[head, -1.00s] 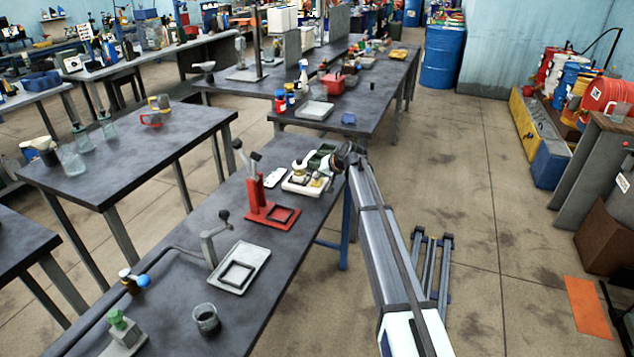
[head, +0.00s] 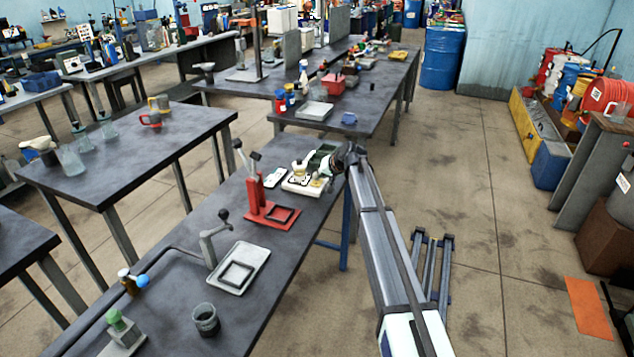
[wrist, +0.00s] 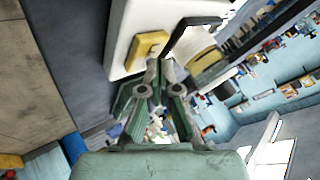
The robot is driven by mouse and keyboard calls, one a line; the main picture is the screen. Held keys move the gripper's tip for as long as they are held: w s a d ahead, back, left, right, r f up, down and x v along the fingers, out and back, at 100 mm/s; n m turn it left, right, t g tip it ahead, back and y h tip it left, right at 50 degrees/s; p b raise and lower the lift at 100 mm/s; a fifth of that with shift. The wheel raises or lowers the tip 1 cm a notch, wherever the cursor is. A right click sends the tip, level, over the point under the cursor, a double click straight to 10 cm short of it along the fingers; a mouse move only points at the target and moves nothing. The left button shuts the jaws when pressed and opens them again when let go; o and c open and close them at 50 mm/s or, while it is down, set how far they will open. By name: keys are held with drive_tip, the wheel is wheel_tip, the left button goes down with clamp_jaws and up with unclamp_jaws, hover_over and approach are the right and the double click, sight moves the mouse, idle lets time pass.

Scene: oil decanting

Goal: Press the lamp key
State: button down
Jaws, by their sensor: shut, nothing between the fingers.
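My gripper (wrist: 157,70) is shut and empty, with its green fingers together. In the wrist view its tips are right by a yellow key (wrist: 148,46) on a pale panel and cover its lower edge. I cannot tell whether they touch it. I see no label that marks this key as the lamp key. In the head view the cream device (head: 294,187) stands on the dark bench, with my arm reaching to its right side. The key is too small to make out there.
A dark bracket (wrist: 190,32) rises beside the yellow key in the wrist view. The floor right of the bench is mostly clear.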

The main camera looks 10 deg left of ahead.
sight(318, 182)
drive_tip(key=shift+r, duration=0.15)
drive_tip(key=shift+r+p, duration=0.85)
drive_tip(key=shift+r, duration=2.1)
